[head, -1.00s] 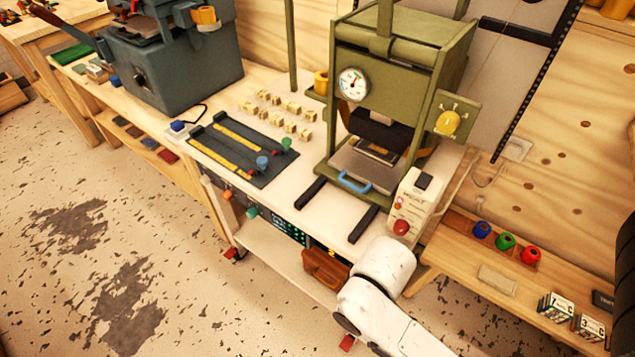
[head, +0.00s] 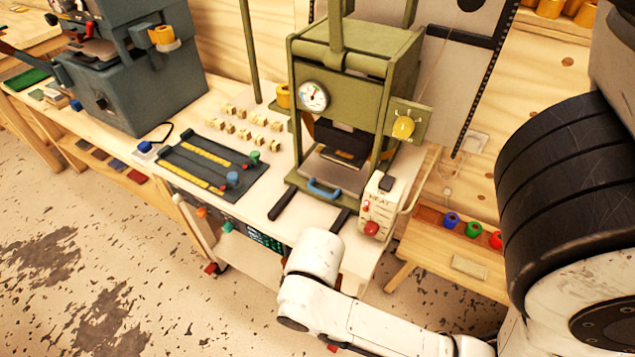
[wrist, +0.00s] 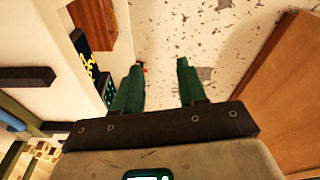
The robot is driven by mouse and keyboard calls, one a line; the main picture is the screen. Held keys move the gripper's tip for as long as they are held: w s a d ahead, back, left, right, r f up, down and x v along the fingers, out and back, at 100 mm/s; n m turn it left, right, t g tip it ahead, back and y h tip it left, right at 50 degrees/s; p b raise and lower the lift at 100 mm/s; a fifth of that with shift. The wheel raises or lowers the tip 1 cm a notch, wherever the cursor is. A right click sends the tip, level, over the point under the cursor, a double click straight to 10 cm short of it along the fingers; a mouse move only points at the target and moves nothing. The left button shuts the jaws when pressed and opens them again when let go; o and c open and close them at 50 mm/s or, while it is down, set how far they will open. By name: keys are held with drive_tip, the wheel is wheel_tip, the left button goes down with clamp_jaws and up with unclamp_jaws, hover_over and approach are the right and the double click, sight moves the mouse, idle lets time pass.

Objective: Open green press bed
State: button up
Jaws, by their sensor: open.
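The green press (head: 352,85) stands on the white-topped bench in the head view, with a round dial on its front. Its bed (head: 332,170) is a grey plate low inside the frame, with a blue handle (head: 324,189) at its front edge. In the wrist view, my gripper (wrist: 160,82) is open and empty, its two green fingers apart over the speckled floor. The blue handle seems to show at the left edge of the wrist view (wrist: 12,121). In the head view my white arm is below and in front of the press; the fingers are hidden there.
A white heat control box (head: 378,205) stands right of the bed. Two dark rails jut out in front of the press. A dark mat (head: 212,165) with yellow strips lies to the left. A wooden side bench (head: 450,250) stands at right.

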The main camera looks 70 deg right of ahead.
drive_tip(key=w+a+r+t+p, duration=0.1)
drive_tip(key=w+r+t+p, duration=0.1)
drive_tip(key=w+r+p, duration=0.35)
drive_tip(key=w+r+t+p, duration=0.1)
drive_tip(key=w+r+p, duration=0.1)
drive_tip(key=r, duration=0.6)
drive_tip(key=m+g, duration=0.3)
drive_tip(key=g, duration=0.7)
approach(323, 192)
drive_tip(key=shift+n+h, duration=0.3)
drive_tip(key=shift+h, duration=0.1)
drive_tip(key=x, duration=0.8)
drive_tip(key=shift+a, duration=0.35)
clamp_jaws()
drive_tip(key=shift+b, duration=0.3)
